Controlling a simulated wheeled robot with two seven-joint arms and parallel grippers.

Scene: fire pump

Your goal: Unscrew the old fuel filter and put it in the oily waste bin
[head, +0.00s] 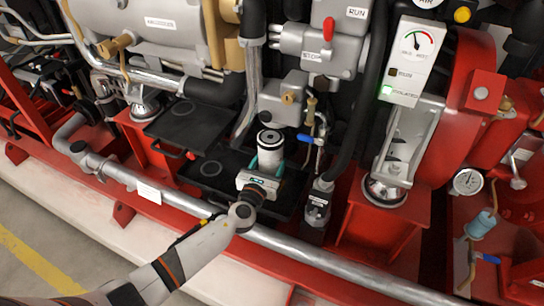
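The old fuel filter (270,151) is a white canister with a dark top ring and a pale centre. It stands upright, slightly tilted in the picture, below and in front of the grey filter head (284,98). Its top face shows, so it looks apart from the head. My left gripper (268,164) has its teal fingers on both sides of the filter's lower body and appears shut on it. The filter's bottom is hidden behind the gripper. My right gripper and the oily waste bin are not in view.
A black tray (208,171) lies behind and left of the filter, with another black tray (190,122) above it. A silver pipe (325,258) crosses in front. A blue-handled valve (306,138) and black hose (366,95) are close on the right. Floor is open at lower left.

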